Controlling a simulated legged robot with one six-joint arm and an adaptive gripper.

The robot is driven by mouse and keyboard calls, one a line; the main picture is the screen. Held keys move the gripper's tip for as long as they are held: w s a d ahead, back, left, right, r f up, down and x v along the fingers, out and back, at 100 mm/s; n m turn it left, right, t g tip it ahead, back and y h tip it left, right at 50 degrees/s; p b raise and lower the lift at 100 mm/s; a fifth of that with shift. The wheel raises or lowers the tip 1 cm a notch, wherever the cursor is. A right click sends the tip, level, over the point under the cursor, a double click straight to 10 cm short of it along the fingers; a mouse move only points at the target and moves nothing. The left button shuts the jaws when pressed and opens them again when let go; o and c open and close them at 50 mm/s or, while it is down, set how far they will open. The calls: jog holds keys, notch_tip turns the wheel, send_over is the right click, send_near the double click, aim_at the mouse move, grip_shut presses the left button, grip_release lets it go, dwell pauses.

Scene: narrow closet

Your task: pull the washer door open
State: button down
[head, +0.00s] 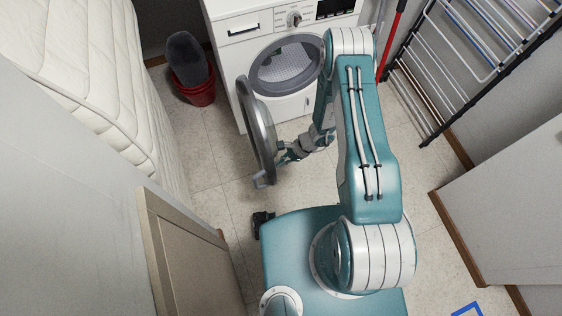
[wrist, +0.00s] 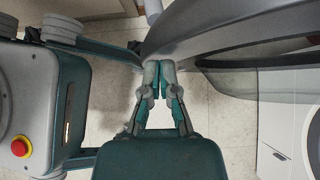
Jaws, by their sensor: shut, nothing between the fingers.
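The white washer (head: 228,48) stands against the back wall in the head view. Its round door (head: 262,128) is swung wide open on the left side, standing out toward me, and the drum opening (head: 290,65) is uncovered. My gripper (head: 281,158) is at the inner side of the door, near its free edge. In the wrist view my gripper (wrist: 159,66) has its fingers together and empty, close against the grey door rim (wrist: 225,38). I cannot tell whether the fingertips touch the door.
A red bucket (head: 194,92) with a dark item stands left of the washer. A mattress (head: 95,70) leans at the left. A drying rack (head: 455,65) and a red pole (head: 391,40) stand at the right. Tiled floor (head: 215,150) is clear left of the door.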

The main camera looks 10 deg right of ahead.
jog(key=shift+a, duration=0.1)
jog(key=a, duration=0.3)
jog(key=s+a, duration=0.1)
jog(key=a, duration=0.2)
jog(key=s+a, duration=0.1)
jog(key=a, duration=0.2)
jog(key=shift+a, duration=0.2)
jog(key=w+a, duration=0.1)
jog(key=a, duration=1.2)
jog(key=shift+w+a, duration=0.25)
jog(key=shift+a, duration=0.15)
jog(key=shift+d, duration=0.1)
